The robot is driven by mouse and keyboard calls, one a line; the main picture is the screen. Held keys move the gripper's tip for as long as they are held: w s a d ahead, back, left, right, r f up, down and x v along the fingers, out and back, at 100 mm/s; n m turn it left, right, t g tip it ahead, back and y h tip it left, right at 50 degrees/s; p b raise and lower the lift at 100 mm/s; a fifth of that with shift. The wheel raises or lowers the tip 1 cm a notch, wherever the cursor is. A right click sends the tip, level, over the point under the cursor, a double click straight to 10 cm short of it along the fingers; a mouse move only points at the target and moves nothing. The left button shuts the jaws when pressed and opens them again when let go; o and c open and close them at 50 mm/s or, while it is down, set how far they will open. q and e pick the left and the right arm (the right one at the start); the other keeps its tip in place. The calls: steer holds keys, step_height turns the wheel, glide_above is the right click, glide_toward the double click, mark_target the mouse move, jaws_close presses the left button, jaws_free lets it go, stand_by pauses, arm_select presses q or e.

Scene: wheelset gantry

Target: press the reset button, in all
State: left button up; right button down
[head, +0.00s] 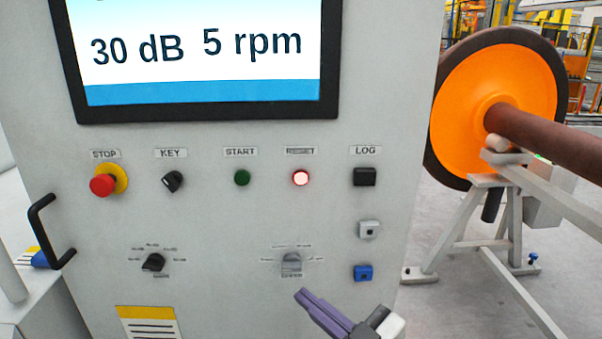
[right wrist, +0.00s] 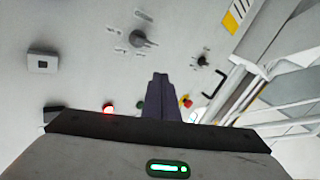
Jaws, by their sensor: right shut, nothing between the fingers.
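The reset button (head: 300,178) is a small round button under the RESET label on the grey cabinet panel. It glows pale red in the head view and shows as a red dot in the right wrist view (right wrist: 109,108). My right gripper (head: 303,296) is shut and empty, with its purple fingers together. In the head view it is below the button, just under the grey rotary selector. The tips look apart from the panel, but the exact gap is hard to tell. My left gripper is in neither view.
The panel also carries a red stop button (head: 102,185), a key switch (head: 172,182), a green start button (head: 242,178), a black log button (head: 364,177) and rotary selectors. A screen (head: 200,50) is above. An orange wheel (head: 490,85) on a stand is at right.

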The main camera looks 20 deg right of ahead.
step_height(320, 180, up, 16)
steer(key=n+t+y+p, duration=0.1)
steer(key=n+t+y, duration=0.1)
steer(key=n, duration=0.1)
steer(key=shift+w+r+t+y, duration=0.2)
steer(key=shift+w+t+y, duration=0.1)
steer(key=shift+y, duration=0.1)
steer(key=shift+w, duration=0.1)
steer(key=b, duration=0.2)
glide_toward(301, 177)
steer(key=w+a+r, duration=0.2)
steer(key=w+a, duration=0.2)
steer(key=shift+s+a, duration=0.15)
steer(key=shift+a, duration=0.1)
stand_by(1.0)
